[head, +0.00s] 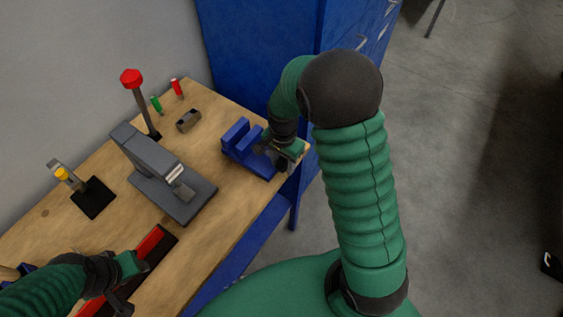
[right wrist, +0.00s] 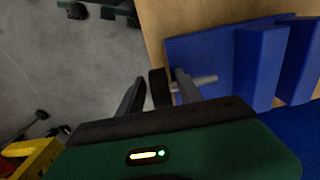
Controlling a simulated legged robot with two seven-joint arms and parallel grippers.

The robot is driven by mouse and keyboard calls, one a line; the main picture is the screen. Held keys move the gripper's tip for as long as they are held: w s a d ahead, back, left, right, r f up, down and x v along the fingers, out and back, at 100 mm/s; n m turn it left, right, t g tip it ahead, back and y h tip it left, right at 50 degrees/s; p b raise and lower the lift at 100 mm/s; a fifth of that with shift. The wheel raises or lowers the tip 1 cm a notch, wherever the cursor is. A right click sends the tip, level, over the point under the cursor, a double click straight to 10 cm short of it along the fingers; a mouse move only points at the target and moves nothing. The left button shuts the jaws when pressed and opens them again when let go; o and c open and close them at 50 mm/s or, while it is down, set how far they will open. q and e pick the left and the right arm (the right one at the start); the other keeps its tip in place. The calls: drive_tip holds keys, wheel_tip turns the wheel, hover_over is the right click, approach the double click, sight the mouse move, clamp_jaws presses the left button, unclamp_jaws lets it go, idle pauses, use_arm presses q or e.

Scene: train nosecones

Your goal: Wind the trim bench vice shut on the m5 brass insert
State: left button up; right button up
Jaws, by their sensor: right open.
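The blue bench vice (head: 236,136) stands at the right front edge of the wooden bench, its jaws apart. In the right wrist view the vice (right wrist: 215,58) shows a silver screw rod (right wrist: 205,79) with a dark handle piece (right wrist: 160,88) at its end. My right gripper (head: 276,153) is at the vice's handle end. It is open, with its fingers (right wrist: 157,84) on either side of the dark handle; contact cannot be told. My left gripper (head: 132,279) is over the near left of the bench; its fingers are unclear. I cannot make out the brass insert.
A grey press-like block (head: 160,165) stands mid-bench, with a red-knobbed lever (head: 131,78) behind. A small metal block (head: 188,121) and red and green-handled tools (head: 176,88) lie at the back. A red and black tray (head: 150,243) is near my left gripper. A blue cabinet (head: 255,50) stands behind.

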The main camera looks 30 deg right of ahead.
drive_tip(key=shift+d, duration=0.35)
drive_tip(key=shift+c, duration=2.6)
drive_tip(key=shift+a, duration=0.6)
clamp_jaws()
drive_tip(key=shift+r, duration=0.1)
use_arm(q)
drive_tip(key=shift+d+r, duration=0.1)
drive_tip(key=shift+d, duration=0.05)
use_arm(e)
drive_tip(key=shift+d, duration=0.2)
use_arm(q)
drive_tip(key=shift+r, duration=0.15)
